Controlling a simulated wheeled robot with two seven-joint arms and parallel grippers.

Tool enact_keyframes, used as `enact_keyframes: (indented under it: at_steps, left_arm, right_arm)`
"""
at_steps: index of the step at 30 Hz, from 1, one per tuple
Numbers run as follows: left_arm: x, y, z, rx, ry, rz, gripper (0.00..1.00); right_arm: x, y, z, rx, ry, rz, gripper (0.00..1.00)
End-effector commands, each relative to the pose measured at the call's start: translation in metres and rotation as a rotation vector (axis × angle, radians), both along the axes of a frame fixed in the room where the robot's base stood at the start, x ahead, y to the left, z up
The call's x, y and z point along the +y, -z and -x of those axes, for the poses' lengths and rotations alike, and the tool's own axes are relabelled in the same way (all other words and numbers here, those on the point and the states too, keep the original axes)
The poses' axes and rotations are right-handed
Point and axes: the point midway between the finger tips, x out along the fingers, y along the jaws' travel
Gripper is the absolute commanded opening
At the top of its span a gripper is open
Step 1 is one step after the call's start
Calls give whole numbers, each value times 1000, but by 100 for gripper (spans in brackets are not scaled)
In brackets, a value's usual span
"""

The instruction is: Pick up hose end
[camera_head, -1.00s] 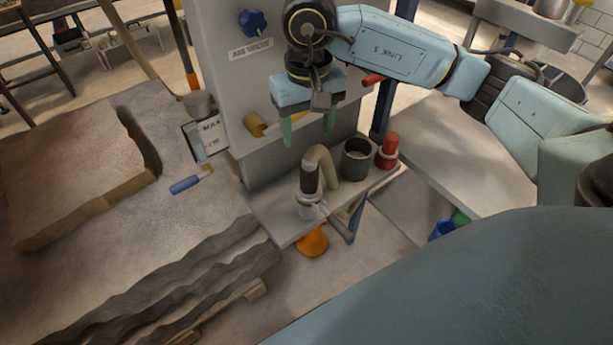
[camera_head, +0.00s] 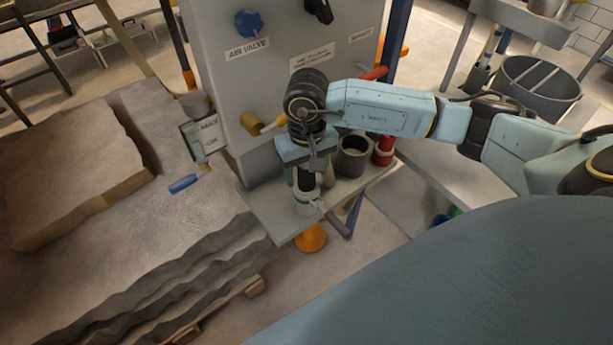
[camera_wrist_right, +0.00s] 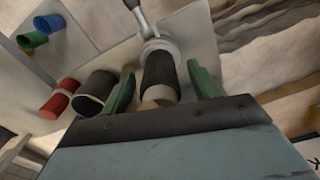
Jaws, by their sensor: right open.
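The hose end is a black cuff (camera_head: 306,182) on a beige hose. It stands upright at a pale metal fitting (camera_head: 306,208) with a lever, on the shelf of the grey panel. My right gripper (camera_head: 307,177) has come down over it from above. In the right wrist view the open green fingers (camera_wrist_right: 160,68) stand on either side of the black cuff (camera_wrist_right: 159,74), with a visible gap at least on the left finger's side. The beige hose is mostly hidden behind my gripper. My left gripper is not in view.
A dark open cup (camera_head: 353,157) and a red cylinder (camera_head: 384,150) stand close on the right of the shelf (camera_head: 272,208). A brass knob (camera_head: 251,123) juts from the panel (camera_head: 225,75).

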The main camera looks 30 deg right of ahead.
Motion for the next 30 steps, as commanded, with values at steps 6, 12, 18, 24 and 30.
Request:
enact_keyframes:
  at_steps: [6,12,18,24,30]
  left_arm:
    - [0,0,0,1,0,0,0]
    - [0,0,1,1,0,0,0]
    - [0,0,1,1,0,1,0]
    - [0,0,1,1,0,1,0]
    - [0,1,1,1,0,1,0]
  right_arm:
    - [0,0,0,0,-1,0,57]
    - [0,0,0,-1,-1,-1,31]
    - [0,0,0,-1,0,-1,5]
    - [0,-1,-1,-2,0,-1,3]
    - [0,-18,-2,-6,-2,-2,3]
